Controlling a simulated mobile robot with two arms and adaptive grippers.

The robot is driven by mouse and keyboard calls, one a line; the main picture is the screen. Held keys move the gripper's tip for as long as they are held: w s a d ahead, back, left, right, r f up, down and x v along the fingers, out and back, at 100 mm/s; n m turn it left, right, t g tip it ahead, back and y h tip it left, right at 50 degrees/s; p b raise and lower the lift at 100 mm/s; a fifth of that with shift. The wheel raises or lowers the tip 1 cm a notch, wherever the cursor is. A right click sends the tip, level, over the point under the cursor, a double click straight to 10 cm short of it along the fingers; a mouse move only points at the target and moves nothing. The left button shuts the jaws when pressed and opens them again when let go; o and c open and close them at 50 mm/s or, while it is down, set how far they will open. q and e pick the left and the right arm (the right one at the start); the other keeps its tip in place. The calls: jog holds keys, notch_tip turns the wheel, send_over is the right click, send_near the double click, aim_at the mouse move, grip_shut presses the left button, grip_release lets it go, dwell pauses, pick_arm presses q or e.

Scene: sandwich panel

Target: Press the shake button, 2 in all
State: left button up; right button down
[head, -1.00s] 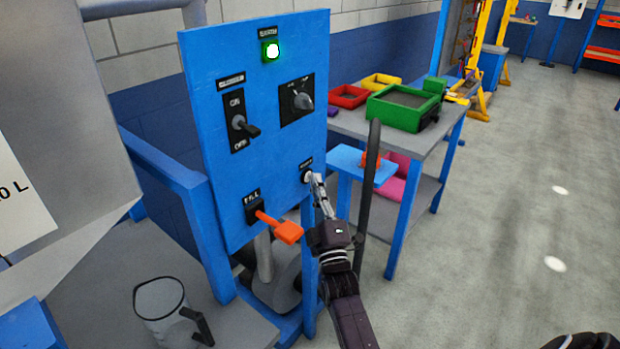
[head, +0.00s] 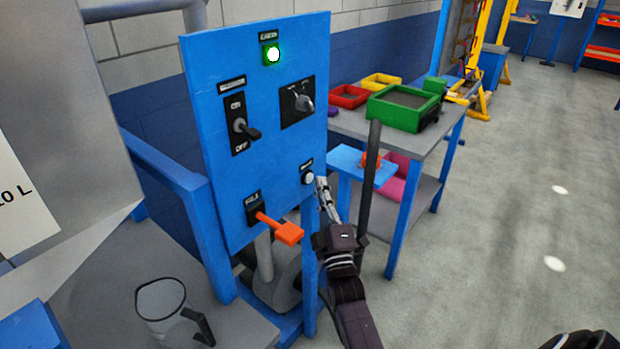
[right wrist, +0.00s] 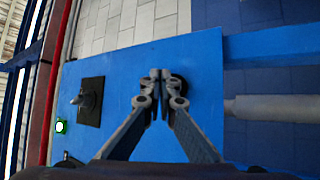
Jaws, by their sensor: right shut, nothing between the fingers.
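The blue panel (head: 205,110) stands upright at the left in the head view. A round white button (head: 308,178) in a black mount sits at its lower right edge; its label is too small to read. My right gripper (head: 321,183) is shut and empty, its tips just to the right of the button, seemingly a small gap away. In the right wrist view, the shut fingertips (right wrist: 160,77) cover part of the button's dark mount (right wrist: 180,83). The green lamp (head: 272,54) at the panel's top is lit. My left gripper is not in view.
An orange lever (head: 287,232) sticks out below and left of the button. A black toggle switch (head: 241,125) and a rotary knob (head: 302,102) are higher up. A clear jug (head: 160,300) stands lower left. A table with coloured trays (head: 405,107) is behind.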

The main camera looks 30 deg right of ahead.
jog(key=s, duration=0.1)
jog(key=s+d+p, duration=0.1)
jog(key=s, duration=0.1)
jog(key=s+d+p, duration=0.1)
jog(key=shift+s, duration=0.35)
jog(key=shift+a, duration=0.15)
dwell(1.8)
jog(key=w+a+f+n+g+y+p, duration=0.1)
jog(key=a+f+n+g+y, duration=0.25)
jog(key=n, duration=0.55)
jog(key=s+d+r+n+h+p, duration=0.1)
jog(key=s+d+r+n+h, duration=0.3)
jog(key=d, duration=0.1)
jog(key=shift+s, duration=0.35)
